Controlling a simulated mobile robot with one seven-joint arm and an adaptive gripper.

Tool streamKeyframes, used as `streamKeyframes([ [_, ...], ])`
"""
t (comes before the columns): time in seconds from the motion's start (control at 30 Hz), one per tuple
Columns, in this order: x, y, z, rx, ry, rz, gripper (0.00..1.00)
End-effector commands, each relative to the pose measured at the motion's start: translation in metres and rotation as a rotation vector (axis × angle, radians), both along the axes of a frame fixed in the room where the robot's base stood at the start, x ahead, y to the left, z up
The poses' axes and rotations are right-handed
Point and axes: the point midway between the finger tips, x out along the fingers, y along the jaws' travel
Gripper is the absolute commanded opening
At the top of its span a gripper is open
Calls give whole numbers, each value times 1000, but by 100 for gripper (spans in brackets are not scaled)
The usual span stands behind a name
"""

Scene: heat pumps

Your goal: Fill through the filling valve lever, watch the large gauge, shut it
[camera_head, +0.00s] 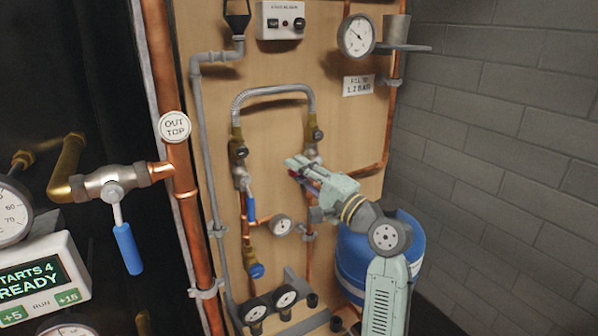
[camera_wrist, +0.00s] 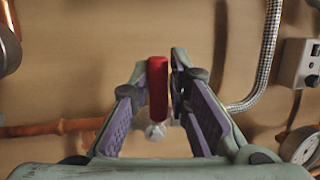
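A red lever handle (camera_wrist: 157,88) on a pale valve stem (camera_wrist: 155,131) stands between my fingers in the wrist view. My gripper (camera_wrist: 162,62) is open around it, with the left finger close beside the handle and a gap on the right. In the head view my gripper (camera_head: 299,167) is at the right leg of the hose loop, hiding most of the lever there. The large gauge (camera_head: 357,36) hangs at the top right; its needle is too small to read exactly. A sign below it (camera_head: 359,85) reads "FILL TO 1.2 BAR".
A blue-handled valve (camera_head: 251,207) and small gauge (camera_head: 282,226) sit left of and below my gripper. The braided hose (camera_head: 275,90) arches above. A blue vessel (camera_head: 352,262) stands behind my arm. A grey block wall (camera_head: 500,150) bounds the right.

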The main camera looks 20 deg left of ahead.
Motion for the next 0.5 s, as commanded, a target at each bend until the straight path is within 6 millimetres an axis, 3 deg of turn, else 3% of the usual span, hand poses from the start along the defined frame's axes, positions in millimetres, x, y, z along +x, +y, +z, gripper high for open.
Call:
streamKeyframes([
  [0.23,0,0,0,-2,-2,1,34],
  [0.5,0,0,-1,-3,-1,1,34],
])
